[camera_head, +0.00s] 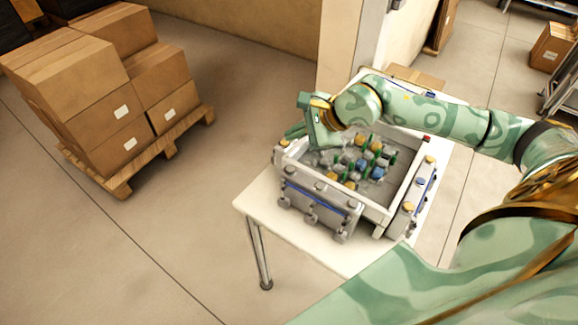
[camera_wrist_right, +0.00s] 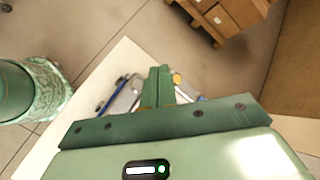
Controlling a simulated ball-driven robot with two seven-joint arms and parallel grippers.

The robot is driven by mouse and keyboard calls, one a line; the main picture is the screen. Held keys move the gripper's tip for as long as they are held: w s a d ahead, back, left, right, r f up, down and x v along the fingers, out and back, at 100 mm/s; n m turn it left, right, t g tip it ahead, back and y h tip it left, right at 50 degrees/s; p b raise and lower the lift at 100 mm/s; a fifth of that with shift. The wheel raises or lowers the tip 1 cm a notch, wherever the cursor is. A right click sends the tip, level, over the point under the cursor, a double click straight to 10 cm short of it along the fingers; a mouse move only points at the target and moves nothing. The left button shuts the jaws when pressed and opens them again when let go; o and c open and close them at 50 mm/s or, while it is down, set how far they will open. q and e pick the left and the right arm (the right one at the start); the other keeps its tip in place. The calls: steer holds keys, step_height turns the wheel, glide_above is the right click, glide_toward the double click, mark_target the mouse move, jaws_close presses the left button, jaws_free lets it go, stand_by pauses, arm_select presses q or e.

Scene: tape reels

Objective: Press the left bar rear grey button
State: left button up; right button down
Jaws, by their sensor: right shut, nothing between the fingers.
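The left bar (camera_head: 316,200) is grey with a blue stripe and runs along the near left side of the open box on the white table. Small yellow and grey round buttons sit along its top. My left gripper is not in view.
The box holds several green, blue, grey and yellow parts (camera_head: 362,165). A second bar (camera_head: 412,200) with buttons lies along the box's right side. The white table (camera_head: 262,205) has bare room at its left. Cartons on a pallet (camera_head: 125,185) stand beyond, across open floor.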

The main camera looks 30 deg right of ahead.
step_height(320, 180, down, 2)
steer(key=b, duration=0.5)
glide_above(295, 172)
step_height(295, 172, down, 6)
steer(key=shift+r, duration=0.1)
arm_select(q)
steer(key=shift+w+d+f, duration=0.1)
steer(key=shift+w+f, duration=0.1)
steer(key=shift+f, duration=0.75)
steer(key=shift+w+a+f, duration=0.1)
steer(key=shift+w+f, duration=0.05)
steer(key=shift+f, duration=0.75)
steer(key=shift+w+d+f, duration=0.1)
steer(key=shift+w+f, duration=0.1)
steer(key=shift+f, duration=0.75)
arm_select(e)
steer(key=shift+f, duration=0.5)
arm_select(q)
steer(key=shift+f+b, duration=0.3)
steer(key=shift+b, duration=0.25)
arm_select(e)
steer(key=shift+f, duration=0.4)
